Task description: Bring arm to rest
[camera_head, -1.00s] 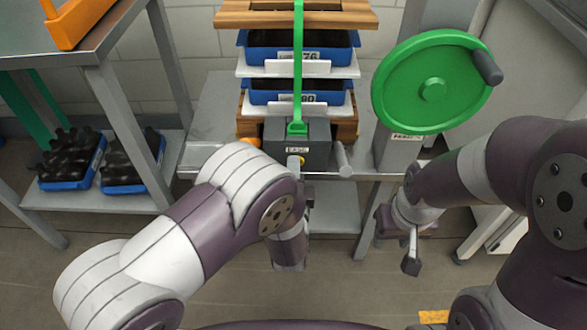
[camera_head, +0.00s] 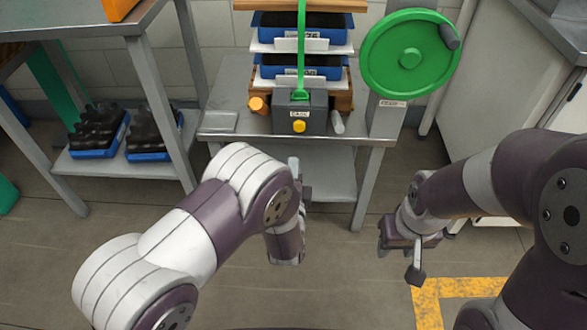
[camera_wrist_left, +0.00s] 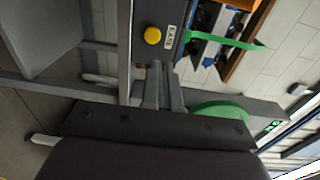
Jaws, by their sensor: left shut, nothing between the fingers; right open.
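My left arm comes in from the left, its elbow bent. My left gripper (camera_head: 296,172) is mostly hidden behind its wrist, in front of the bench. In the left wrist view its fingers (camera_wrist_left: 163,88) are together with nothing between them, pointing toward the grey box (camera_wrist_left: 160,20). My right gripper (camera_head: 398,258) hangs low over the floor at the right, open and empty, clear of the bench.
A metal bench (camera_head: 240,143) carries the grey box (camera_head: 318,117) with a yellow button, a green strap, stacked blue trays (camera_head: 302,72) and a green handwheel (camera_head: 385,70). A table (camera_head: 95,14) stands left, a cabinet (camera_head: 517,62) right. Floor (camera_head: 330,285) between is clear.

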